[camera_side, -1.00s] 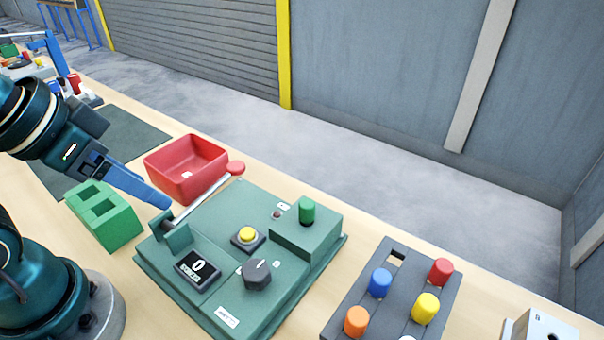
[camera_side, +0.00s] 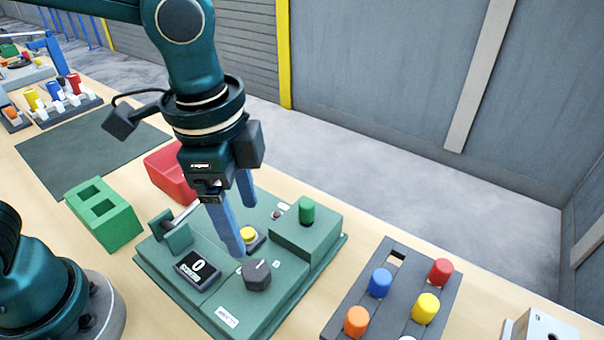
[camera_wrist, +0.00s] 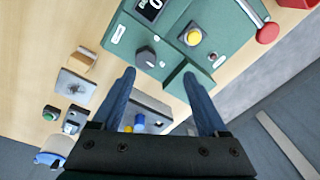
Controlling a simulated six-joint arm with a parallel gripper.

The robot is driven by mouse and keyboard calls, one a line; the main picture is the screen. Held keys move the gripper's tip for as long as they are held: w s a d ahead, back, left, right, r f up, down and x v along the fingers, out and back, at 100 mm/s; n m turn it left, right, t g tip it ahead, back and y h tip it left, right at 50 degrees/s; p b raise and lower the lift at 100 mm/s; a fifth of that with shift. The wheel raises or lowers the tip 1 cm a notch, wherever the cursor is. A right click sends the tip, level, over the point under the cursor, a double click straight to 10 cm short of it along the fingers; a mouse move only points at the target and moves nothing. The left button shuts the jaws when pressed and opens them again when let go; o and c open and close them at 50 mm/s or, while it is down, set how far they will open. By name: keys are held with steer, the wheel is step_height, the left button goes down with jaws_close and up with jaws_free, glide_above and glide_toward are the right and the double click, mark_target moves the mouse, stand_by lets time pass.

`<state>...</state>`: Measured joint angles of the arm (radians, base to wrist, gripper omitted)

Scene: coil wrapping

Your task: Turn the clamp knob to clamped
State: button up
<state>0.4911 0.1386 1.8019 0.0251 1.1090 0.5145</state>
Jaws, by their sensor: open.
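The clamp knob (camera_side: 257,275) is a dark grey faceted knob on the front right of the green machine (camera_side: 205,305). My gripper (camera_side: 242,220) is open and empty, with blue fingers pointing down above the machine. In the side view one fingertip appears close to the yellow button (camera_side: 248,234), up and left of the knob. In the wrist view the gripper (camera_wrist: 158,80) has its fingers wide apart and the knob is not between them. The exact height above the knob is unclear.
A green peg (camera_side: 307,210) stands on the machine's raised block. The counter display (camera_side: 197,268) reads 0. A crank with a red handle (camera_wrist: 268,33) is at the machine's far side. A red bin (camera_side: 165,175), a green block (camera_side: 103,215) and a rack of coloured pegs (camera_side: 345,305) stand around it.

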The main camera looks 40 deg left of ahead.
mark_target(254, 269)
steer(key=d+f, duration=0.1)
steer(key=s+d+f+m, duration=0.1)
steer(key=shift+s+f+g, duration=0.15)
steer(key=shift+f+g, duration=0.25)
steer(key=shift+a+f, duration=0.1)
steer(key=shift+f, duration=2.2)
jaws_close()
